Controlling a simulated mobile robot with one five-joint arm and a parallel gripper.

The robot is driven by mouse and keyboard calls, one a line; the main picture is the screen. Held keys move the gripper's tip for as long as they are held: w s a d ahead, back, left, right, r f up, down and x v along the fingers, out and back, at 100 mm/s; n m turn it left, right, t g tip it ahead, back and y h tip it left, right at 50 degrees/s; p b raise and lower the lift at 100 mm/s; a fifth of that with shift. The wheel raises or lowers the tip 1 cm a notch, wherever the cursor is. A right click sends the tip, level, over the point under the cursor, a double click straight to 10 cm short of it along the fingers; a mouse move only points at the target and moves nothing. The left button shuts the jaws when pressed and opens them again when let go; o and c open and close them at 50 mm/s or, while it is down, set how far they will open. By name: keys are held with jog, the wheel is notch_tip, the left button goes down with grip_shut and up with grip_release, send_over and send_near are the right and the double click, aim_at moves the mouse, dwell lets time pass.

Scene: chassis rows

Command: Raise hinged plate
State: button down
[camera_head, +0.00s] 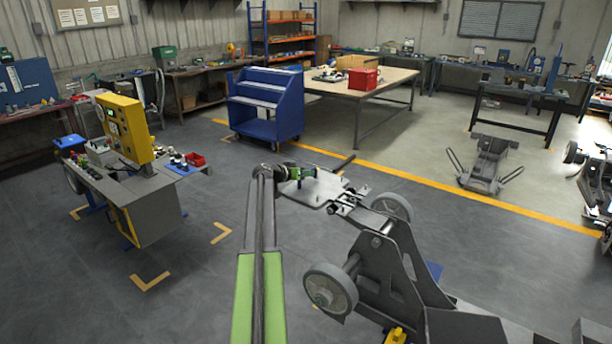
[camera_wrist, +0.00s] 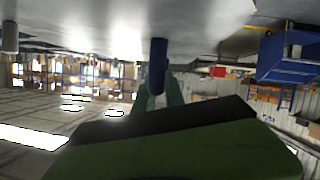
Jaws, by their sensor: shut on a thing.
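The hinged plate (camera_head: 322,193) is a pale grey flat panel at the far end of the dark grey chassis (camera_head: 392,262), joined to it by brackets. It looks low and nearly flat; I cannot tell its exact tilt. My gripper (camera_head: 304,173) is over the plate's far left part. In the wrist view, which looks upside down, my gripper (camera_wrist: 159,88) is shut on a short dark blue handle (camera_wrist: 158,62). The handle meets the plate's grey face (camera_wrist: 90,25), which fills the top.
A blue cart (camera_head: 266,108) and a workbench (camera_head: 358,95) stand beyond the plate. A grey console with a yellow panel (camera_head: 124,128) is at the left. Another chassis part (camera_head: 487,165) lies at the right.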

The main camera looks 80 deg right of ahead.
jog(key=shift+w+r, duration=0.1)
jog(key=shift+w, duration=0.1)
jog(key=c, duration=1.4)
grip_release()
jog(key=shift+s, duration=0.1)
jog(key=p+v, duration=0.6)
jog(key=v, duration=1.1)
jog(key=shift+a, duration=0.25)
